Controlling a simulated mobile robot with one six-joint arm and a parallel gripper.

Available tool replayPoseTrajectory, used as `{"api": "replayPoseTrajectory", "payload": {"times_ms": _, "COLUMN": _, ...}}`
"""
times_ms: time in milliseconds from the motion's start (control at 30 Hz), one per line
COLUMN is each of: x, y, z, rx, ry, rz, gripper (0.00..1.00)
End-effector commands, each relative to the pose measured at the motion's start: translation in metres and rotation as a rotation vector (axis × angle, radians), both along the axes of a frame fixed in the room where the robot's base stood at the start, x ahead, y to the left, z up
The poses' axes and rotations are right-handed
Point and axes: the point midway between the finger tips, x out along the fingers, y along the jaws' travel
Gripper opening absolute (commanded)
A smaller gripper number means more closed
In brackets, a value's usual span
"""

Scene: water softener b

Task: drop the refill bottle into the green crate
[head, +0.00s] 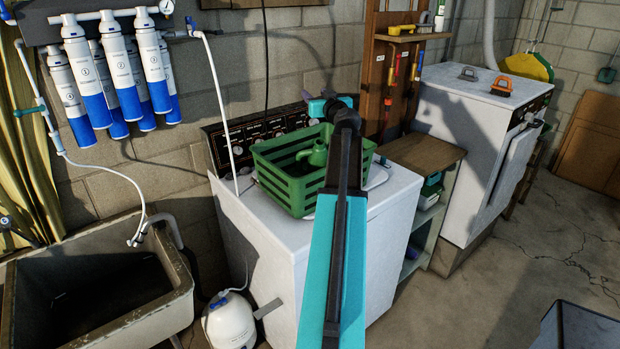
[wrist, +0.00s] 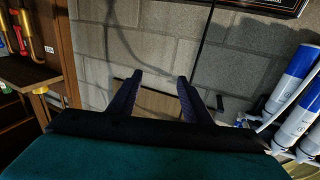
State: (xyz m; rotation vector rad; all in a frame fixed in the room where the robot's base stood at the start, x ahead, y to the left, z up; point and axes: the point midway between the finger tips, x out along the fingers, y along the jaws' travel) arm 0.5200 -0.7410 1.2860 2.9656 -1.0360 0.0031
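The green crate (head: 285,195) stands on top of a white washing machine, with a green watering can (head: 314,155) inside it. No bottle shows clearly in the crate. A small white bottle with a green label or cap (head: 439,16) stands on the upper wooden shelf at the back; I cannot tell if it is the refill bottle. My gripper (head: 309,98) is above the back of the crate, pointing toward the wall. In the wrist view my gripper (wrist: 160,76) has its two dark fingers apart, with nothing between them.
The washing machine (head: 260,240) has a control panel behind the crate. Blue and white filter cartridges (head: 118,75) hang at the left above a stone sink (head: 150,310). A wooden shelf unit (head: 425,155) and a second white machine (head: 465,110) stand to the right. Open floor lies at the right.

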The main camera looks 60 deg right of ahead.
Motion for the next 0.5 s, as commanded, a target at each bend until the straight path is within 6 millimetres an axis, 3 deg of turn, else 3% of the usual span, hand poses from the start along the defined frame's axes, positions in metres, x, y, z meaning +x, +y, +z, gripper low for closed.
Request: {"api": "replayPoseTrajectory", "payload": {"times_ms": 500, "x": -0.014, "y": 0.012, "z": -0.002, "rx": 0.000, "ry": 0.000, "rz": 0.000, "gripper": 0.45}}
